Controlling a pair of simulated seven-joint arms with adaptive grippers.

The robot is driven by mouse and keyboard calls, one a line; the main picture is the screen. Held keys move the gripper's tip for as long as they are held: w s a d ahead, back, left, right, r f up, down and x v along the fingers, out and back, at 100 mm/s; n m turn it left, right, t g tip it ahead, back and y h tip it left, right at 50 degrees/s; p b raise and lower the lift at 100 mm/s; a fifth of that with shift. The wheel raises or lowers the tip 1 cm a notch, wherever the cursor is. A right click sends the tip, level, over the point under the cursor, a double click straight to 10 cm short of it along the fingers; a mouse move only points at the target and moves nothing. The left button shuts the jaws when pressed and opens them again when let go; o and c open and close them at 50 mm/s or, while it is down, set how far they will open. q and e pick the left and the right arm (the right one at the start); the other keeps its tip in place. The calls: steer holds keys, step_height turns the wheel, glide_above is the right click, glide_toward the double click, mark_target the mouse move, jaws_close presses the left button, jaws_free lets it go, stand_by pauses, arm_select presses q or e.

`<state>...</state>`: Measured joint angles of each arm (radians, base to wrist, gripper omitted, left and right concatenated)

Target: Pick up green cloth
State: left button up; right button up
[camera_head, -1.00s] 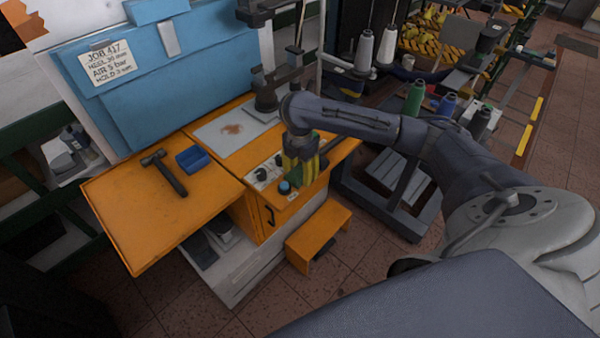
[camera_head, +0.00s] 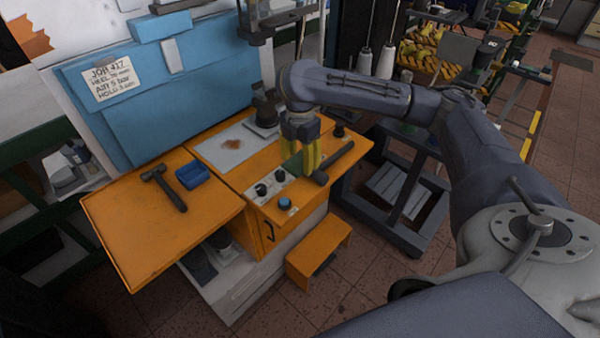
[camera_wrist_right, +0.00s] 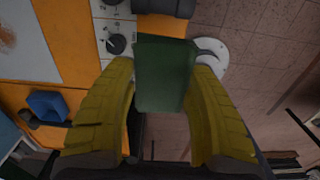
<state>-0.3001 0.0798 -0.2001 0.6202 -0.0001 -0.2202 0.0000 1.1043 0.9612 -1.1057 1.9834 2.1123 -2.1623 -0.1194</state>
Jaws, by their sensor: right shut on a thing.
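My right gripper (camera_head: 309,172) has yellow fingers and hangs over the orange bench beside the knob panel. It is shut on the green cloth (camera_wrist_right: 165,75), which shows as a flat dark green piece between the fingers in the right wrist view. My left gripper is not in view.
A dark bar-like tool (camera_head: 338,159) lies on the orange bench (camera_head: 290,214) just right of my right gripper. A hammer (camera_head: 165,187) and a blue tray (camera_head: 193,175) are on the left bench top. A grey plate (camera_head: 228,147) is behind the knobs.

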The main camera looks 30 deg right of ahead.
mark_target(300, 159)
steer(key=shift+r, duration=4.2)
